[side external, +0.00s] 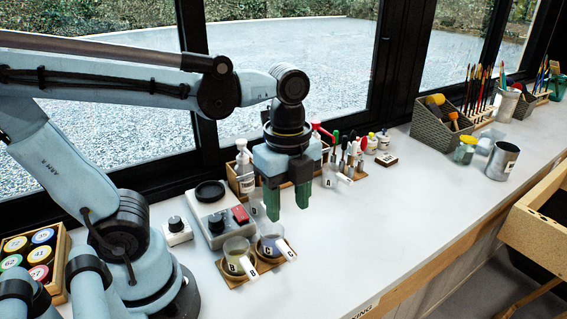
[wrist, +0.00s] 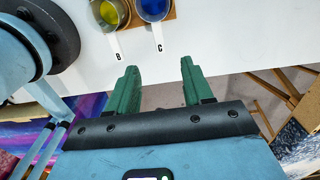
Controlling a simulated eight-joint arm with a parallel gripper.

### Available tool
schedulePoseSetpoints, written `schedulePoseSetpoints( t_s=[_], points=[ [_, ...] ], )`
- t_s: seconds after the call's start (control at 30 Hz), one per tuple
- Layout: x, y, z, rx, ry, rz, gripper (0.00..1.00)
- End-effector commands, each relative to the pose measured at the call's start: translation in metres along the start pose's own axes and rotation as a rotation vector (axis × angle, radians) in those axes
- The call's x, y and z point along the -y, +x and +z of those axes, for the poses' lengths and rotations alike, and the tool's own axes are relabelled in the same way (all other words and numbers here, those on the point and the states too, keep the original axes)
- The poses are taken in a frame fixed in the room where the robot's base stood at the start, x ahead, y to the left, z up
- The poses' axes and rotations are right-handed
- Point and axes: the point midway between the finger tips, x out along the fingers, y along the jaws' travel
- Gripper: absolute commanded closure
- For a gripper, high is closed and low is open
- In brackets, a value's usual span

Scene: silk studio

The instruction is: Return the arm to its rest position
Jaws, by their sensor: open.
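My gripper (side external: 287,203) has two green fingers that are apart, with nothing between them. In the side view it points down above the white counter, near the cups labelled B and C. In the wrist view my gripper (wrist: 158,88) also shows its fingers apart and empty, over the counter's front edge. Cup B (side external: 238,256) holds a yellowish liquid and cup C (side external: 270,247) a blue one. Both sit on a wooden holder (side external: 236,283). They also show at the top of the wrist view, as yellow cup B (wrist: 108,14) and blue cup C (wrist: 153,8).
A grey device with a round black top (side external: 210,192) stands left of the cups. Bottles and tools (side external: 350,150) stand behind my gripper near the window. A box of numbered jars (side external: 38,255) is at the left. The counter's middle right (side external: 410,190) is clear. A wooden crate (side external: 540,215) is at right.

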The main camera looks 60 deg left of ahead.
Motion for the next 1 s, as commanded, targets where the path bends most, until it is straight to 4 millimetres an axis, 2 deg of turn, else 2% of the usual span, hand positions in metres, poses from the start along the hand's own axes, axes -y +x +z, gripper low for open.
schedulePoseSetpoints(
  t_s=[0.17, 0.4, 0.6, 0.8, 1.0],
  points=[
    [0.006, 0.006, 0.007, -0.026, -0.241, -0.091, 0.49],
    [0.022, 0.015, 0.022, -0.172, -0.842, -0.304, 0.49],
    [0.034, 0.016, 0.035, -0.352, -1.265, -0.426, 0.49],
    [0.039, 0.015, 0.041, -0.467, -1.47, -0.471, 0.49],
    [0.04, 0.015, 0.041, -0.48, -1.492, -0.474, 0.49]
  ],
)
